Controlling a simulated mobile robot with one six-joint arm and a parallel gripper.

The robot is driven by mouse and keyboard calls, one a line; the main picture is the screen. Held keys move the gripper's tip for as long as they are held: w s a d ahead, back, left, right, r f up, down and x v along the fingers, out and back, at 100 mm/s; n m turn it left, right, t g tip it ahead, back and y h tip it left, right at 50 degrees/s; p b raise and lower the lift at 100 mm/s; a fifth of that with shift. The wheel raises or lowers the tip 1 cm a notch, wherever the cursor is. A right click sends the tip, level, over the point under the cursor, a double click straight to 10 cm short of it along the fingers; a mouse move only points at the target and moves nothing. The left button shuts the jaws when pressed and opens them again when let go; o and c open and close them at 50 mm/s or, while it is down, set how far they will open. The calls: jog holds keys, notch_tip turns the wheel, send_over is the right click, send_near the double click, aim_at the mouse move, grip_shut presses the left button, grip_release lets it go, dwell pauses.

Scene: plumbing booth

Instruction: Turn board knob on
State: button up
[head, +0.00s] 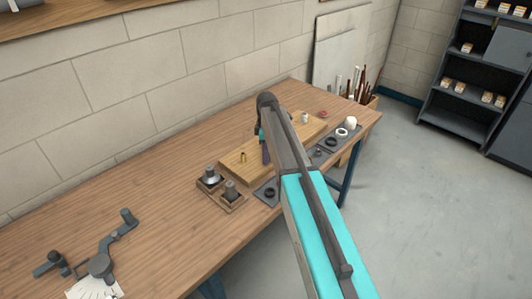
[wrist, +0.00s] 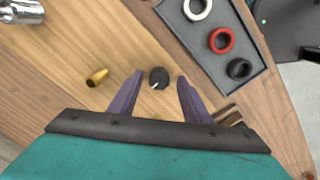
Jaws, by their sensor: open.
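The black round knob (wrist: 160,74) stands on the light wooden board (wrist: 120,50) in the wrist view. A short pale mark on it points down and slightly left in that view. My gripper (wrist: 159,84) is open, with one purple finger on each side of the knob and a visible gap to both. I cannot tell how far above the board the fingertips are. In the head view my gripper (head: 265,152) is over the board (head: 231,166), and my arm hides the knob.
A brass fitting (wrist: 97,77) stands left of my gripper on the board. A chrome part (wrist: 22,11) is at the upper left. A grey tray (wrist: 249,62) holds white, red and black rings. Two small wooden holders (head: 232,206) sit at the board's near end. A grey tool (head: 115,235) lies at the bench's left.

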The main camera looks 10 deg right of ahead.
jog(key=c, duration=1)
jog(key=shift+a, duration=0.2)
jog(key=shift+c, duration=0.2)
jog(key=shift+d, duration=0.15)
